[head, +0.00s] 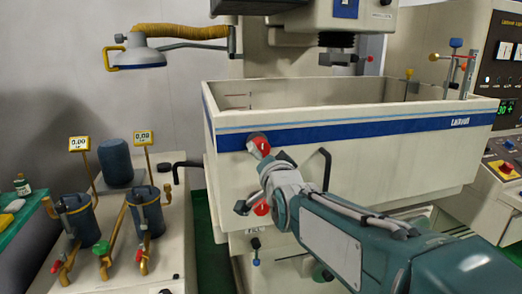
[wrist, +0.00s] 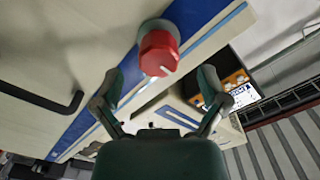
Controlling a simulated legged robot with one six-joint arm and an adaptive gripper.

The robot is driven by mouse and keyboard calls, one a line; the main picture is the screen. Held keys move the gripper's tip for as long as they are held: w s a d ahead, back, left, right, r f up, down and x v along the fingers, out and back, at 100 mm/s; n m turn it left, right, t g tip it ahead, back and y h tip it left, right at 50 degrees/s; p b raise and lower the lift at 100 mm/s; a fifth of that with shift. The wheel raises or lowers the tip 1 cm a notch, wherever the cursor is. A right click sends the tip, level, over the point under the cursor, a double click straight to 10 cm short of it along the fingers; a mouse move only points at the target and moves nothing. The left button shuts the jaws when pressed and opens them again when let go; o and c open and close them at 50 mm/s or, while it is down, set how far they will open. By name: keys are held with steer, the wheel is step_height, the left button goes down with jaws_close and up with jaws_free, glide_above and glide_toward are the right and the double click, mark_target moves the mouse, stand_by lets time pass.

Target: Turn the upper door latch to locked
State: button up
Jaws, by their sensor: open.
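The upper door latch (head: 259,145) is a red knob on a grey round base, on the blue stripe of the white tank (head: 228,165). In the wrist view the red knob (wrist: 159,53) shows a small white mark near its lower edge. My gripper (head: 263,182) is open and empty, in front of the tank just below the upper latch. In the wrist view its fingers (wrist: 161,73) are spread wide, with the knob in line between and beyond the tips; I see no contact. A lower red latch (head: 262,209) shows partly behind my gripper.
A black door handle (head: 325,165) sticks out right of my gripper; it also shows in the wrist view (wrist: 70,101). Blue filter canisters (head: 78,218) stand on a unit at left. A control panel (head: 505,105) is at right.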

mark_target(261, 151)
steer(key=x, duration=0.3)
steer(key=shift+w+a, duration=0.1)
steer(key=shift+a, duration=0.2)
steer(key=shift+w+d, duration=0.25)
steer(key=shift+d, duration=0.6)
steer(key=shift+a, duration=0.55)
steer(key=c, duration=1.1)
